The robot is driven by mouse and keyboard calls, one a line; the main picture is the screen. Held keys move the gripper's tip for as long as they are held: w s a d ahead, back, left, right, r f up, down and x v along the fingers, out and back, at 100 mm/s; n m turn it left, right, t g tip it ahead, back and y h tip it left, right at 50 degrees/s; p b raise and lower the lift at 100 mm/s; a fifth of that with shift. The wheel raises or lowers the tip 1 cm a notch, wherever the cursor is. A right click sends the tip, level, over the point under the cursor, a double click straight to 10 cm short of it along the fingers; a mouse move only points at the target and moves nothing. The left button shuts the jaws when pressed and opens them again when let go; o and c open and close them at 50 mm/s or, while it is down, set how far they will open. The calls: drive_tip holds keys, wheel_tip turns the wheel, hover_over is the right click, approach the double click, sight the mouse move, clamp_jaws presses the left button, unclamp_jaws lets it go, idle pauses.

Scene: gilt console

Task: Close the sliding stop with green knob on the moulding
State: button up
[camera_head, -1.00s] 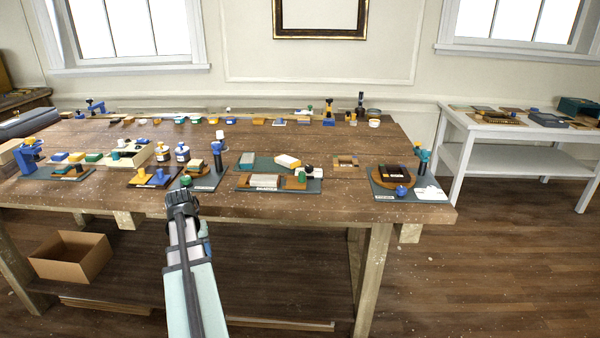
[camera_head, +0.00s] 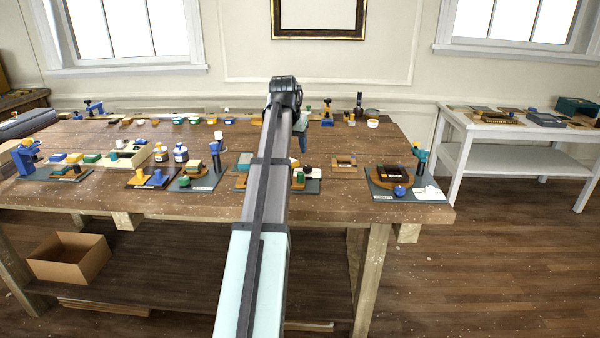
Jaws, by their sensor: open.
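My arm reaches up the middle of the head view, and my gripper (camera_head: 303,135) hangs at its far end above the bench, partly behind the arm; its fingertips are too small to make out. A small green knob (camera_head: 184,181) sits by a brown wooden piece on a grey board left of the arm. Another small green part (camera_head: 297,177) shows just right of the arm, on a middle board that the arm largely covers. I cannot tell which of them is the sliding stop on the moulding. My gripper appears apart from both.
The wooden bench (camera_head: 340,203) carries several boards with small fixtures. A board with a blue knob (camera_head: 400,191) stands at the right, and blue and white bottles (camera_head: 181,153) stand left of the arm. A row of small blocks lines the back. A white side table (camera_head: 490,163) stands right.

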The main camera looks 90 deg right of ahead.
sight(300, 173)
drive_tip(key=x, duration=1.3)
drive_tip(key=shift+s+d+f, duration=0.15)
drive_tip(key=shift+d+f, duration=0.05)
drive_tip(key=shift+d, duration=0.05)
drive_tip(key=shift+c, duration=0.3)
clamp_jaws()
